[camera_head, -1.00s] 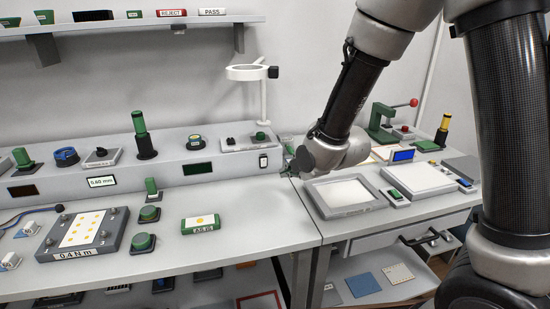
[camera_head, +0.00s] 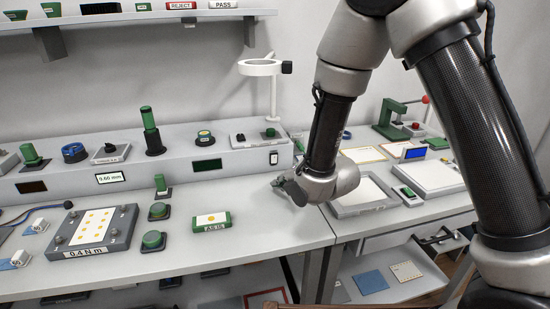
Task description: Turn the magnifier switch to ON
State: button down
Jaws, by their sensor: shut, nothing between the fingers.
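The magnifier (camera_head: 262,68) is a white ring on a white post at the back of the raised ledge. Its grey base plate (camera_head: 251,142) carries a small black part (camera_head: 240,137) and a green knob (camera_head: 270,133). A small black-and-white switch (camera_head: 273,158) is on the ledge's front face just below the base. I cannot read any ON marking or tell its position. My gripper (camera_head: 280,183) is shut and empty, in front of and a little below this switch in the picture, apart from it. My wrist partly hides the fingers.
The ledge (camera_head: 225,171) holds several knobs and a tall green-topped post (camera_head: 150,130). A grey tray (camera_head: 361,203) and a green press (camera_head: 393,121) are to the right.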

aim_at(275, 163)
jog(key=shift+w+a+r, duration=0.2)
jog(key=shift+w+a, duration=0.1)
jog(key=shift+w, duration=0.85)
jog(key=shift+w+a+r, duration=0.2)
jog(key=shift+w+a, duration=0.15)
jog(key=shift+w, duration=0.85)
jog(key=shift+w+a+r, duration=0.2)
jog(key=shift+w+a, duration=0.1)
jog(key=shift+w, duration=0.85)
jog(key=shift+w, duration=0.1)
jog(key=shift+w+a+r, duration=0.1)
jog(key=shift+w+a, duration=0.05)
jog(key=shift+w, duration=0.15)
jog(key=shift+w+a, duration=0.1)
jog(key=shift+w, duration=0.2)
jog(key=shift+s+d, duration=0.25)
jog(key=shift+s, duration=0.45)
jog(key=shift+s, duration=0.1)
jog(key=shift+s+d+f, duration=0.15)
jog(key=shift+s+d, duration=0.05)
jog(key=shift+s, duration=0.55)
jog(key=shift+s+d+f, duration=0.15)
jog(key=shift+s+d, duration=0.1)
jog(key=shift+s, duration=0.55)
jog(key=shift+s+d+f, duration=0.15)
jog(key=shift+s+d, duration=0.05)
jog(key=shift+s, duration=0.55)
